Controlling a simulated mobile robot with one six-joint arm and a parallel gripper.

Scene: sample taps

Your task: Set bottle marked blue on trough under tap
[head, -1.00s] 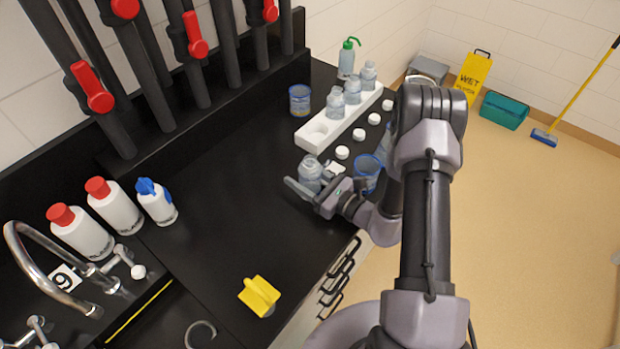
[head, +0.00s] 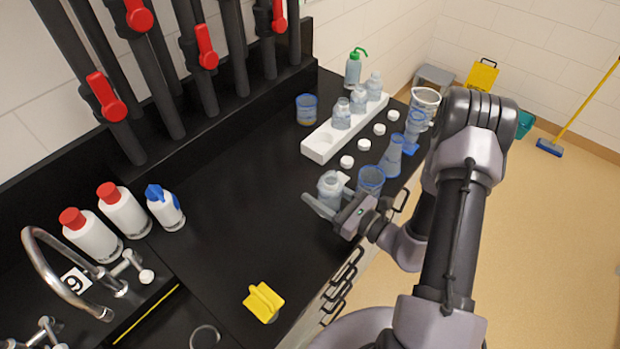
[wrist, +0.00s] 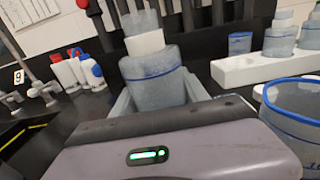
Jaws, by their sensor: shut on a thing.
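My gripper (head: 329,203) is shut on a clear bottle (head: 331,187) near the bench's front edge. In the wrist view the bottle (wrist: 155,78) stands upright between the fingers, with a white band around its neck. Several similar bottles (head: 341,116) stand in or by a white rack (head: 322,147) further back. The taps are dark pipes with red handles (head: 106,97) along the back wall at left. A black ledge (head: 215,130) runs below them; I cannot tell whether it is the trough.
A blue-rimmed beaker (head: 370,181) stands just right of my gripper, with other glassware beyond it. White caps (head: 347,161) lie in front of the rack. A yellow object (head: 263,302) lies near the front edge. The bench middle (head: 230,215) is clear.

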